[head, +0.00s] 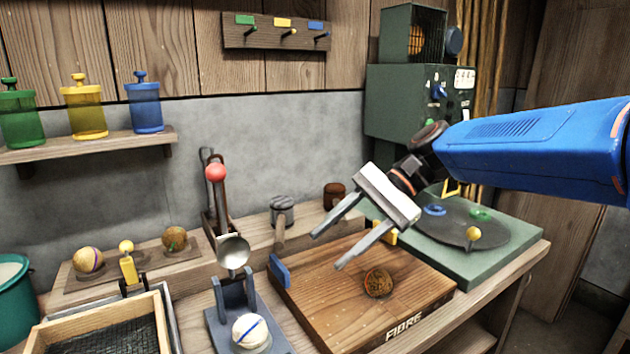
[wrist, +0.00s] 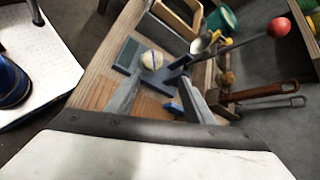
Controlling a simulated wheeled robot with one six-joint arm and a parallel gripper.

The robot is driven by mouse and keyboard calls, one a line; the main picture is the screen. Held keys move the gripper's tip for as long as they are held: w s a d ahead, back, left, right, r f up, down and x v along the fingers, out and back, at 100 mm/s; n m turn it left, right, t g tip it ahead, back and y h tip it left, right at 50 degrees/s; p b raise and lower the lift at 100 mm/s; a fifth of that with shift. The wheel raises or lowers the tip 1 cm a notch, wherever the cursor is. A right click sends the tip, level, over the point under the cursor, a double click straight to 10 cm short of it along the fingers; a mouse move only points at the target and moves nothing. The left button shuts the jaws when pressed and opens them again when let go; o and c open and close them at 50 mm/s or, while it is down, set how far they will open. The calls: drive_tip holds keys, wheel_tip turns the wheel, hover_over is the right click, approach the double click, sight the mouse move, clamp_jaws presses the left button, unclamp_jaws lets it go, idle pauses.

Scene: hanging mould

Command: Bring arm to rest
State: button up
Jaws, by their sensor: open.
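My gripper (head: 328,243) is open and empty in the head view, with its two grey fingers apart. It hangs in the air above the wooden FIBRE board (head: 330,285), pointing down and left. My blue arm reaches in from the right edge. In the wrist view the fingers of my gripper (wrist: 157,95) show spread, with nothing between them that I can see being held. A brown fibrous ball (head: 378,283) sits on the board, below and right of the fingertips. A white ball with blue stripes (head: 250,331) rests on the blue-grey press stand and shows in the wrist view (wrist: 151,60).
A lever with a red knob (head: 215,172) and a metal ladle (head: 233,252) rises left of the board. A green turntable unit (head: 480,245) stands right. A framed mesh tray (head: 95,335) and a teal bucket (head: 12,300) are at left.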

drive_tip(key=s+d+f+n+t+h, duration=0.2)
drive_tip(key=s+d+f+h, duration=0.1)
drive_tip(key=d, duration=0.5)
drive_tip(key=s+d+f+n+t+h, duration=0.3)
drive_tip(key=s+d+f, duration=0.3)
drive_tip(key=d+f, duration=0.2)
drive_tip(key=s+d+f+n+t+h, duration=0.2)
drive_tip(key=d+f, duration=0.4)
drive_tip(key=d, duration=0.3)
drive_tip(key=shift+s+f+t+h, duration=0.15)
drive_tip(key=shift+s+t+h, duration=0.35)
drive_tip(key=shift+s+h, duration=0.6)
drive_tip(key=shift+o, duration=0.3)
drive_tip(key=shift+s, duration=0.15)
